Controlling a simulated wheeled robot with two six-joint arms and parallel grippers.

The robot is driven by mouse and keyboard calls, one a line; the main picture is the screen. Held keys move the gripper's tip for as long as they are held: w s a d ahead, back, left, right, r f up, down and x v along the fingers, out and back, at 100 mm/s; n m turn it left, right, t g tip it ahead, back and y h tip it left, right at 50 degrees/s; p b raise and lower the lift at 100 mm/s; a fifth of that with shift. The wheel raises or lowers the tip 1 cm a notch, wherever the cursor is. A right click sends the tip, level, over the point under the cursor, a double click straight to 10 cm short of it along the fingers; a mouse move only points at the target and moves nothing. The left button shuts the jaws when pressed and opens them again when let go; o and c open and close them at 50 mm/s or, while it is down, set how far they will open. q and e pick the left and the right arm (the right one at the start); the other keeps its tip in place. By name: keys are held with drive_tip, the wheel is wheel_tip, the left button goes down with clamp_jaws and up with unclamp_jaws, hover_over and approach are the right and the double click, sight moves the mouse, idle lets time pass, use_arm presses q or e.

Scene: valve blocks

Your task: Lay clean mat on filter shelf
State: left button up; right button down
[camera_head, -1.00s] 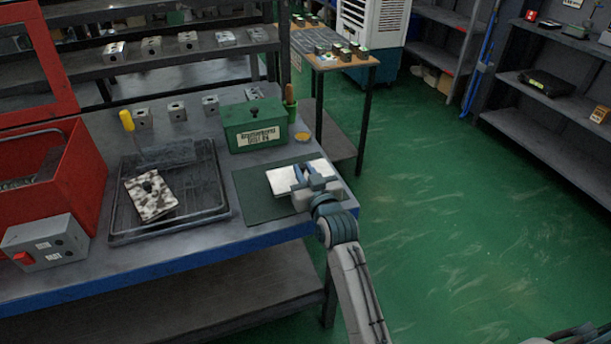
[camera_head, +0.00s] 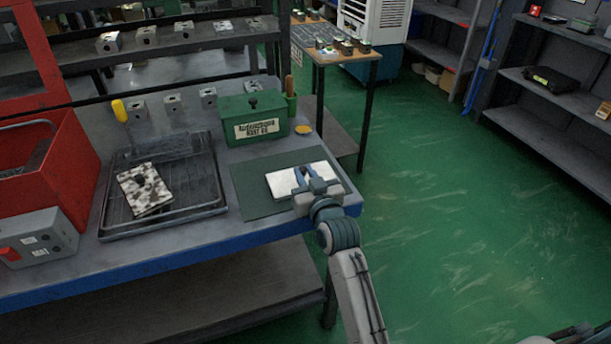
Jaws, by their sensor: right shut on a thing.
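A clean white mat (camera_head: 286,184) is over the dark green pad (camera_head: 251,203) at the right end of the workbench. My right gripper (camera_head: 306,177) is shut on the white mat at its near side. I cannot tell whether the mat touches the pad. A soiled, dark-spotted mat (camera_head: 136,196) lies in the black tray (camera_head: 196,209) to the left. Which surface is the filter shelf is not clear from this view. My left gripper is out of view.
A green labelled box (camera_head: 238,113) stands behind the pad, with a yellow round dish (camera_head: 303,129) beside it. A red bin (camera_head: 85,165) and a grey switch box (camera_head: 45,237) stand at the left. Several metal blocks line the bench's back. Green floor (camera_head: 450,220) is open at right.

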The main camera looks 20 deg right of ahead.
drive_tip(key=c, duration=1.7)
unclamp_jaws()
drive_tip(key=shift+f, duration=0.15)
drive_tip(key=o, duration=0.4)
